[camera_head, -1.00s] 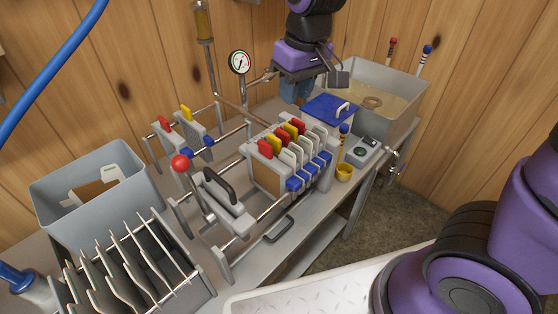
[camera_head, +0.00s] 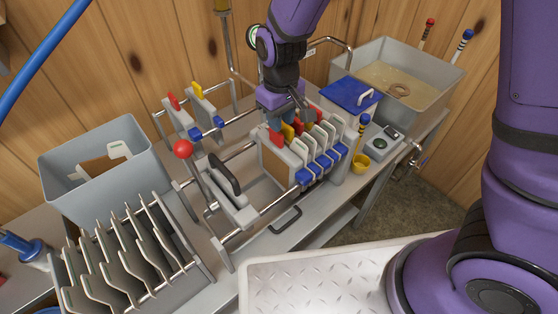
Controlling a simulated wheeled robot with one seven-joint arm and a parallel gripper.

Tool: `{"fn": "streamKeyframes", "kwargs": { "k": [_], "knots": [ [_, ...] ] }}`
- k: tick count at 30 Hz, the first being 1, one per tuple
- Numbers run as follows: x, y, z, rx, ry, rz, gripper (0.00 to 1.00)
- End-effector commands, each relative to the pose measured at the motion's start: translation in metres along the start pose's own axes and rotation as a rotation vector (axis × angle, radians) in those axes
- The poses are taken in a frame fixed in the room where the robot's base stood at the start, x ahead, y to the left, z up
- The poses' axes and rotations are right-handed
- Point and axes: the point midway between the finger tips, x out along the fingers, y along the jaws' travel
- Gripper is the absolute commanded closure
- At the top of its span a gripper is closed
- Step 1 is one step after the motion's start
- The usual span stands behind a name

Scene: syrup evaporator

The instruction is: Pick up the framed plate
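A stack of upright plates (camera_head: 272,166) stands on the rails of a small press. Their top tabs are red, yellow and pale, and blue pieces sit along the right side. The nearest plate has a brown face. I cannot tell which one is the framed plate. My gripper (camera_head: 279,124) points down at the tops of the red- and yellow-tabbed plates, at the left part of the stack. Its fingertips are small and partly overlap the tabs, so contact and opening cannot be made out. Two more plates (camera_head: 187,117), one red-tabbed and one yellow-tabbed, stand farther back left on the rails.
A press head with black handle (camera_head: 226,178) and a red-knobbed lever (camera_head: 183,149) stand left of the stack. A grey bin (camera_head: 70,195) and a plate rack (camera_head: 208,281) are at left.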

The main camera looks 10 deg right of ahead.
Motion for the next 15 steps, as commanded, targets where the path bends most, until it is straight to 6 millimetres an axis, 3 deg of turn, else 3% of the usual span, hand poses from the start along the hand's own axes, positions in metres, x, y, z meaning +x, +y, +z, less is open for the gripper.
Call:
{"fn": "streamKeyframes", "kwargs": {
  "k": [15],
  "knots": [
    [0.051,-0.002,-0.005,0.0,-0.001,0.0,0.72]
  ]
}}
